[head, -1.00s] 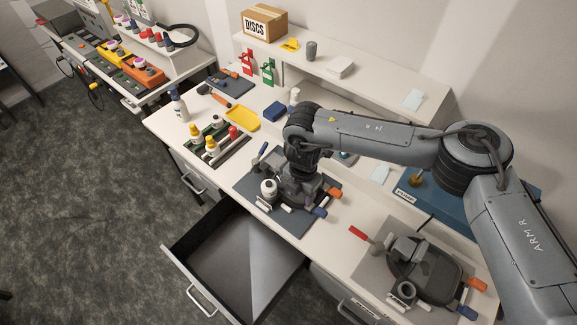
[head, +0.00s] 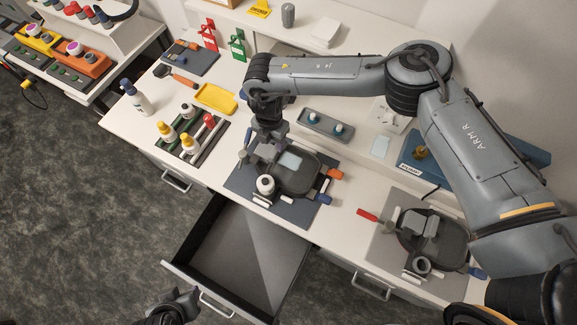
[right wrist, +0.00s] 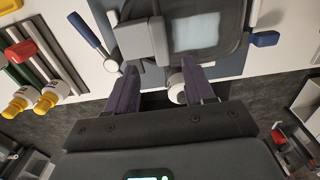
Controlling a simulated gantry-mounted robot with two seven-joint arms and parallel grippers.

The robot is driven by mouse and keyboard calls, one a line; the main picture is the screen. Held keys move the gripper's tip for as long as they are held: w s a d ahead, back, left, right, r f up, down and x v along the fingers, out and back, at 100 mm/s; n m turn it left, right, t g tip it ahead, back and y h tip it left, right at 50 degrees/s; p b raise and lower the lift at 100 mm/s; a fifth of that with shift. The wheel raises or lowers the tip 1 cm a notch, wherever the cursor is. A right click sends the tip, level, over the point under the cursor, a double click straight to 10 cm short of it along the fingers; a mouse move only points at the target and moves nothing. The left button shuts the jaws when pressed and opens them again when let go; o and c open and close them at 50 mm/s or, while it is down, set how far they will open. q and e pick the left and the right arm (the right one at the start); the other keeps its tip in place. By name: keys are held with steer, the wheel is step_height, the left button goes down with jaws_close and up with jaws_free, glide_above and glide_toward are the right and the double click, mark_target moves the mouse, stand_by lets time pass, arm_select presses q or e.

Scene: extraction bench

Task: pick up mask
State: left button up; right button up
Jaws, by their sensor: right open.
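No thing here is plainly recognisable as a mask. My right gripper (head: 268,150) is low over the dark-grey device (head: 300,178) on the middle mat, at the device's left side. In the right wrist view its two fingers (right wrist: 161,85) are apart. A grey block (right wrist: 143,42) on the device and a white round jar (right wrist: 176,88) show beyond and between them, and I cannot tell whether they touch. The device has a pale panel (right wrist: 196,32).
The open empty drawer (head: 235,245) juts out in front of the bench. A second similar device (head: 435,235) lies on the right mat. Left are a bottle rack (head: 188,135) and a yellow tray (head: 216,98). A grey tray (head: 325,123) stands behind the device.

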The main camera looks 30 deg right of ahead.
mark_target(274, 151)
steer(key=shift+f, duration=0.4)
step_height(274, 151, down, 4)
steer(key=shift+s+d+f+p, duration=0.1)
steer(key=shift+f+p, duration=0.15)
steer(key=shift+p, duration=0.6)
steer(key=shift+f, duration=0.35)
steer(key=c, duration=0.4)
jaws_close()
